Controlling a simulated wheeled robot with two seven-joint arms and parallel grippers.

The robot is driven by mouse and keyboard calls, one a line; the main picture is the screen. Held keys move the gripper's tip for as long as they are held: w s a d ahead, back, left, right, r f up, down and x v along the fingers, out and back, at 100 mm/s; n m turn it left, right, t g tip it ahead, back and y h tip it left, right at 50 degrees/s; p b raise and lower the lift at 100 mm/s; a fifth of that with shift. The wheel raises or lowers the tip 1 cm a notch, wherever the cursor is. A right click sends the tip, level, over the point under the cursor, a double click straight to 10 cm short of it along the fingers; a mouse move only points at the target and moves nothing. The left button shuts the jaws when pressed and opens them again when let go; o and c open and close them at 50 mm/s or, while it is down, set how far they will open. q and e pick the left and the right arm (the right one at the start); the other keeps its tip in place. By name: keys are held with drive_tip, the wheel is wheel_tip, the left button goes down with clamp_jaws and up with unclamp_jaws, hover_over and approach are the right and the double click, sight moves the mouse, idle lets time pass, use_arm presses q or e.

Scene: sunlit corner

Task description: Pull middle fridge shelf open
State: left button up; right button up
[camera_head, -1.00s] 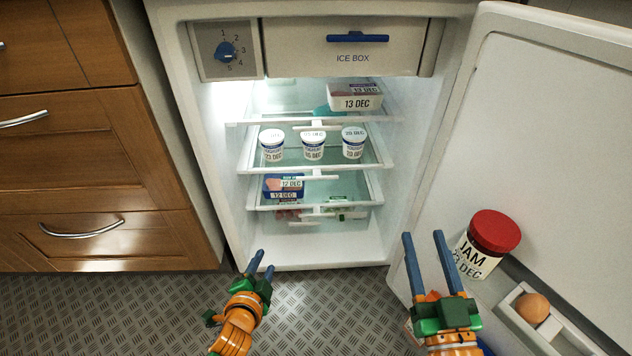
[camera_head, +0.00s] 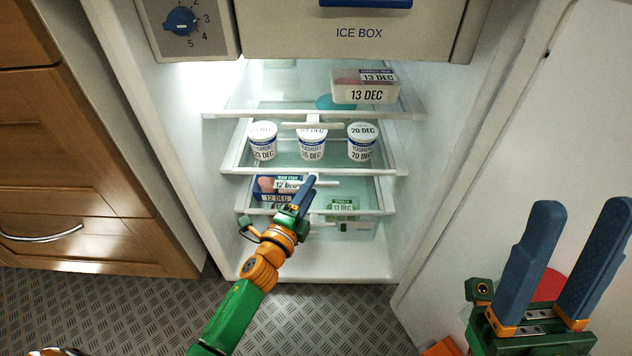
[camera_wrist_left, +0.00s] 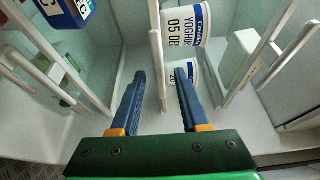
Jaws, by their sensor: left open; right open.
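The middle fridge shelf (camera_head: 318,172) is a glass shelf with a white front edge, carrying several yoghurt pots (camera_head: 311,144). Its white handle bar (camera_head: 327,183) hangs below the front edge. My left gripper (camera_head: 303,192) is open at this handle. In the left wrist view the handle (camera_wrist_left: 158,66) lines up with the gap between the fingers (camera_wrist_left: 158,78); contact cannot be told. The pots also show there (camera_wrist_left: 186,22). My right gripper (camera_head: 583,215) is open and empty at the lower right, in front of the fridge door.
The top shelf (camera_head: 390,115) holds a 13 DEC box (camera_head: 365,93). The lower shelf (camera_head: 365,211) holds a 12 DEC pack (camera_head: 275,197). The open door (camera_head: 510,170) bounds the right side, a wooden cabinet (camera_head: 70,180) the left. The red jam lid (camera_head: 549,284) is mostly hidden.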

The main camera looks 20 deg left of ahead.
use_arm(q)
drive_tip(key=shift+w+d+b, duration=0.15)
drive_tip(key=shift+w+b, duration=0.15)
drive_tip(key=shift+w, duration=1.15)
clamp_jaws()
idle(0.3)
